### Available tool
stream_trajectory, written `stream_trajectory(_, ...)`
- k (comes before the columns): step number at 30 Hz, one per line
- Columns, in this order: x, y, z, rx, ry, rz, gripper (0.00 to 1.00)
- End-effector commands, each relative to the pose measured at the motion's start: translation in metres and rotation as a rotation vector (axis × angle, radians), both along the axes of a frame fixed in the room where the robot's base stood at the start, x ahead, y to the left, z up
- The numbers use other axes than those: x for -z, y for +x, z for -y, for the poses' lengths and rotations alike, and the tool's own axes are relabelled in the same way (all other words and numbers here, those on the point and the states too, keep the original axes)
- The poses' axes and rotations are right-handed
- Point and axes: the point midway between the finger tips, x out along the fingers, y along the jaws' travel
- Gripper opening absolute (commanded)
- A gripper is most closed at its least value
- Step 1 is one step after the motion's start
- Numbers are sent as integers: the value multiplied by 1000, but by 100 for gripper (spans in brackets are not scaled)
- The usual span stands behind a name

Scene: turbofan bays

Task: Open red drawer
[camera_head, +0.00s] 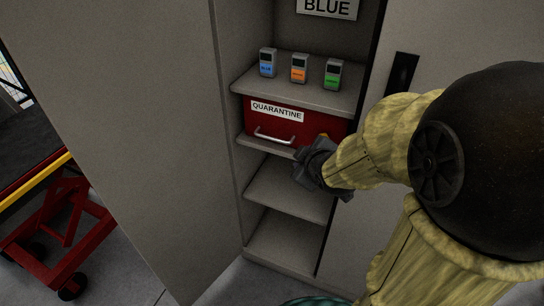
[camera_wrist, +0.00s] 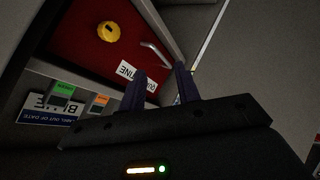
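The red drawer (camera_head: 283,131) sits in an open cabinet, with a white QUARANTINE label and a silver bar handle (camera_head: 273,136) on its front. It looks shut in its bay. In the wrist view the red front (camera_wrist: 104,30) shows with the handle (camera_wrist: 156,54) and a round yellow knob or lock (camera_wrist: 108,32). My gripper (camera_head: 308,163) is in front of the drawer's lower right, right of the handle. In the wrist view its two fingers (camera_wrist: 160,88) point toward the drawer, spread apart with nothing between them. The handle is beyond the fingertips, not held.
Several small devices with blue, orange and green labels stand on the shelf above, the orange one (camera_head: 299,68) in the middle. A BLUE sign (camera_head: 327,8) hangs higher. Cabinet doors flank the bay. Empty shelves (camera_head: 287,190) lie below. A red cart (camera_head: 60,225) stands at left.

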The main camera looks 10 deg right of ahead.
Motion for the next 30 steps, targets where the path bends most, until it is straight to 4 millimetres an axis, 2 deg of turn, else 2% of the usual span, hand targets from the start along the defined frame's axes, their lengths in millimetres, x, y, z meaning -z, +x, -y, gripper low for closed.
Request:
stream_trajectory(1, 21, 4, 1, -36, -37, 41, 33)
stream_trajectory(9, 48, 20, 0, -222, -251, 264, 33)
stream_trajectory(15, 65, 25, -5, -337, -412, 424, 33)
stream_trajectory(21, 67, 25, -8, -396, -503, 514, 33)
stream_trajectory(30, 63, 25, -9, -402, -512, 523, 33)
